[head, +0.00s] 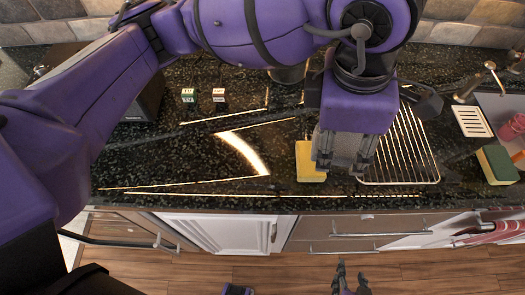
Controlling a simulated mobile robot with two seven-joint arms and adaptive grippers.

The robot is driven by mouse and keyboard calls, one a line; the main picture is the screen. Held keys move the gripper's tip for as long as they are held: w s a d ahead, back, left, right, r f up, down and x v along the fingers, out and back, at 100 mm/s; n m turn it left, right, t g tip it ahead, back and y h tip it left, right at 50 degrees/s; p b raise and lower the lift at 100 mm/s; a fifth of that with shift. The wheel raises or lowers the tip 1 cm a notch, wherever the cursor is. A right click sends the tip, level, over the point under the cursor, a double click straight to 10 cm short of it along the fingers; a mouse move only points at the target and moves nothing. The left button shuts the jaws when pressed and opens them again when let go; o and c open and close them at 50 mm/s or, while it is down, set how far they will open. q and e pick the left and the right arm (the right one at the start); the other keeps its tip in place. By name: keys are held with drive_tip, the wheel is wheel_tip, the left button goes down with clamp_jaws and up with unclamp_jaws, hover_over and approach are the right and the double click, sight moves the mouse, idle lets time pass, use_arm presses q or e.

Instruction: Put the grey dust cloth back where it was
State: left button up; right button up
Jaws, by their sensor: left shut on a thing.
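My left gripper (343,166) points down over the dark speckled counter (225,185), between a yellow block (309,163) and a wire rack (410,150). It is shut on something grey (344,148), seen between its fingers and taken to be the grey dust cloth. The gripper hides most of it, and I cannot tell whether it touches the counter. The yellow block is close beside the left finger. My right gripper (350,279) is low in the head view, in front of the cabinets above the wooden floor. It looks open and empty.
A green-and-yellow sponge (496,165) lies at the right by the sink (505,110). A white slotted dish (470,121) is near the tap (490,72). Two small blocks (188,96) (218,95) stand at the back left. The counter's front left is bare.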

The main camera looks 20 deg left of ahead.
use_arm(q)
drive_tip(key=shift+s+a+f+n+h, duration=0.1)
drive_tip(key=shift+a+f+n+h, duration=0.1)
drive_tip(key=shift+a+n, duration=0.25)
drive_tip(key=shift+a+f+n+h, duration=0.2)
drive_tip(key=shift+a+n, duration=0.1)
drive_tip(key=shift+n, duration=0.25)
drive_tip(key=a+f, duration=0.4)
drive_tip(key=a, duration=0.5)
hover_over(260, 164)
drive_tip(key=x, duration=0.4)
drive_tip(key=shift+s+a+f+p, duration=0.2)
drive_tip(key=shift+s+a+p, duration=0.05)
drive_tip(key=shift+s+p, duration=0.1)
drive_tip(key=shift+w+a+f, duration=0.1)
drive_tip(key=shift+a+f, duration=0.45)
drive_tip(key=shift+f, duration=0.15)
drive_tip(key=shift+a+x, duration=0.15)
drive_tip(key=shift+x, duration=0.6)
drive_tip(key=shift+a+x, duration=0.15)
drive_tip(key=shift+x, duration=0.6)
drive_tip(key=shift+f, duration=0.1)
